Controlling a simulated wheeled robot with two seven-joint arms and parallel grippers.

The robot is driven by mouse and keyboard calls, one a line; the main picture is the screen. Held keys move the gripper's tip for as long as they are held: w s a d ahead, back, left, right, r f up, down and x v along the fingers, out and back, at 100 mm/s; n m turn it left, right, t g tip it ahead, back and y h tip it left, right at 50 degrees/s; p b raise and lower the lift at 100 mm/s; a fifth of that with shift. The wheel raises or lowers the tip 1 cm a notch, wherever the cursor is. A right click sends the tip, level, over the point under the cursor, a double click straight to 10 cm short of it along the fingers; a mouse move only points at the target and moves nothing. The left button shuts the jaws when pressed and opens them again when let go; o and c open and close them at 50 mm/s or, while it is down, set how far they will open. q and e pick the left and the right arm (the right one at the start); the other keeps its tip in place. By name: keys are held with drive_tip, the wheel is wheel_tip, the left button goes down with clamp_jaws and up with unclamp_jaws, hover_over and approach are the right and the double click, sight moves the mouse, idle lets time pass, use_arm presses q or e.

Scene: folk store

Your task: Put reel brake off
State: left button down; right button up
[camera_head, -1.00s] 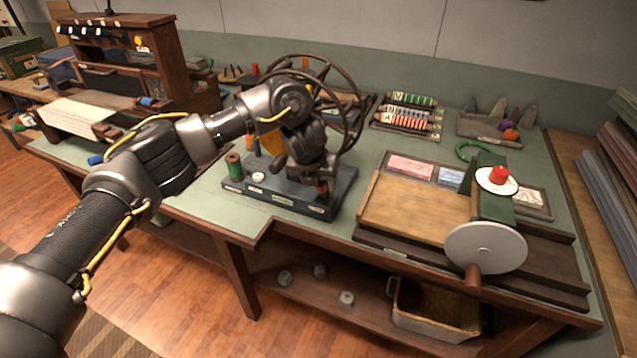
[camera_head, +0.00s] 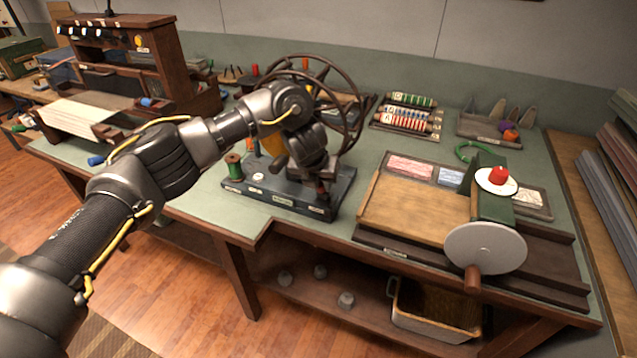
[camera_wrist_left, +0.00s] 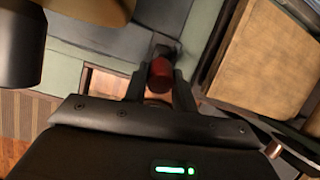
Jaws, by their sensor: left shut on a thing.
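A reel device with a large dark spoked wheel (camera_head: 353,90) stands on a dark labelled base (camera_head: 262,197) on the green table. A green spool (camera_head: 234,166) stands upright at the base's left end. My left gripper (camera_head: 322,186) reaches down over the right part of the base and hides much of the device. In the left wrist view a small red knob (camera_wrist_left: 160,76) sits between its two fingers (camera_wrist_left: 159,92), which are shut on it. I cannot tell the brake lever's full shape or position. My right gripper is out of view.
Right of the device is a wooden board (camera_head: 412,207) with a grey disc (camera_head: 486,248) and a red knob on a white plate (camera_head: 496,181). Racks of coloured spools (camera_head: 405,118) stand behind. A wooden cabinet (camera_head: 140,60) is at the left. A bin (camera_head: 437,318) sits on the lower shelf.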

use_arm(q)
drive_tip(key=shift+w+d+r+g+p, duration=0.2)
drive_tip(key=shift+r+g+p, duration=0.2)
drive_tip(key=shift+g, duration=0.2)
drive_tip(key=shift+w+f+g+y+p, duration=0.15)
drive_tip(key=shift+w+g+y+p, duration=0.25)
drive_tip(key=shift+g, duration=0.3)
drive_tip(key=shift+d, duration=0.1)
drive_tip(key=shift+w, duration=0.15)
